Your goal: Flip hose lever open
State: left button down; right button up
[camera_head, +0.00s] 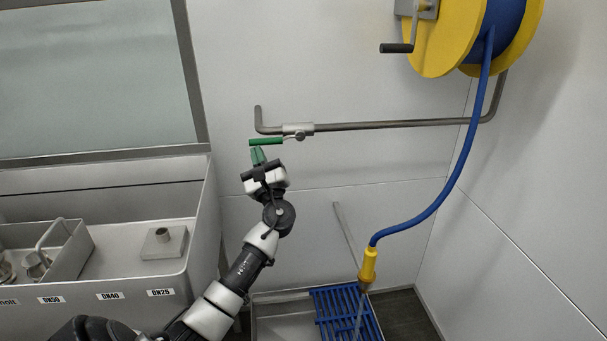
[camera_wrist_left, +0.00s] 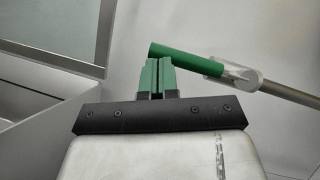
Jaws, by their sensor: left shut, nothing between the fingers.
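The hose lever (camera_head: 266,142) has a green handle and lies roughly along the metal wall pipe (camera_head: 390,125), just below it. It joins a valve body (camera_head: 298,131) near the pipe's left end. In the left wrist view the green lever (camera_wrist_left: 185,59) runs from upper left down to the valve at the right. My left gripper (camera_head: 258,156) is just below the lever's handle. Its green fingers (camera_wrist_left: 158,75) are shut with nothing between them, and their tips appear close to the lever. I cannot tell whether they touch it. My right gripper is not in view.
A yellow hose reel (camera_head: 437,45) hangs at upper right. Its blue hose (camera_head: 455,170) drops to a yellow nozzle (camera_head: 368,267) above a blue grate (camera_head: 343,312). A grey basin (camera_head: 120,238) stands at the left. The wall around the lever is clear.

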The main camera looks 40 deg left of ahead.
pick_arm(q)
jog(key=b+v, duration=0.1)
jog(key=v, duration=0.9)
jog(key=shift+d, duration=0.35)
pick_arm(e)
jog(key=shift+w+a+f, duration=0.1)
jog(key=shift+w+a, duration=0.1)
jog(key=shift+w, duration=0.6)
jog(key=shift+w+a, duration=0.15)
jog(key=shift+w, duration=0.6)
pick_arm(q)
jog(key=shift+s+f, duration=0.1)
jog(key=shift+f, duration=0.15)
